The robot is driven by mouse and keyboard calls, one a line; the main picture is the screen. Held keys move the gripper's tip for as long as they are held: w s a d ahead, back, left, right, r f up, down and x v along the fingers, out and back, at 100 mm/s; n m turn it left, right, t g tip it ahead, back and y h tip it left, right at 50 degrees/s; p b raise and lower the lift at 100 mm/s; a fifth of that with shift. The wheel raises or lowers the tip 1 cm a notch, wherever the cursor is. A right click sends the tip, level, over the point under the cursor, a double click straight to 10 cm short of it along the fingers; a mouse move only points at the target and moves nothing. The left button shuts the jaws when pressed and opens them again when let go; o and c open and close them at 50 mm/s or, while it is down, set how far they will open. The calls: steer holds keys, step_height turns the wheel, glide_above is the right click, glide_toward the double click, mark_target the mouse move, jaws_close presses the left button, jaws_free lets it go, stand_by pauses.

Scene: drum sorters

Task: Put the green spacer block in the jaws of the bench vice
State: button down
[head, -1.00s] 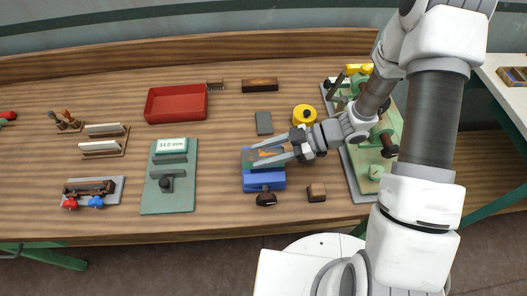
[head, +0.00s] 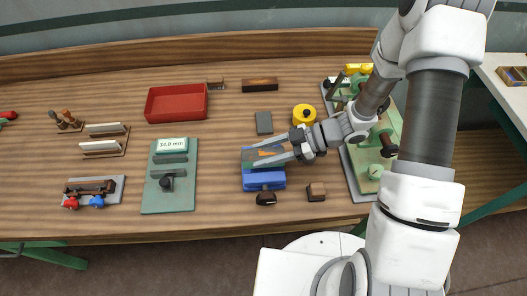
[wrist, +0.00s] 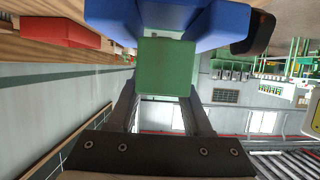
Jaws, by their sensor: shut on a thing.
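The blue bench vice (head: 263,181) stands near the front edge of the bench, with its dark handle end at the front. My gripper (head: 254,156) reaches over it from the right. In the wrist view my gripper (wrist: 163,98) is shut on the green spacer block (wrist: 166,66). The block lies between two blue parts of the vice (wrist: 113,17), its near face square to the camera. I cannot tell whether the vice touches it on both sides. In the head view my fingers mostly hide the block.
A green plate with a 34.0 mm display (head: 168,196) lies to the left, with a red tray (head: 176,103) behind. A grey block (head: 264,123), a yellow round thing (head: 304,114) and a brown block (head: 316,192) surround the vice. A green machine (head: 372,165) stands at right.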

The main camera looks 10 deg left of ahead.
steer(key=shift+f+b, duration=0.6)
steer(key=shift+f, duration=0.65)
stand_by(0.5)
steer(key=shift+c, duration=1.2)
jaws_free()
steer(key=shift+f, duration=0.1)
steer(key=shift+r, duration=0.45)
steer(key=r, duration=0.4)
steer(key=shift+d, duration=0.35)
steer(key=d+r, duration=0.6)
steer(key=d, duration=0.5)
steer(key=shift+r+p, duration=0.15)
steer(key=shift+p, duration=0.25)
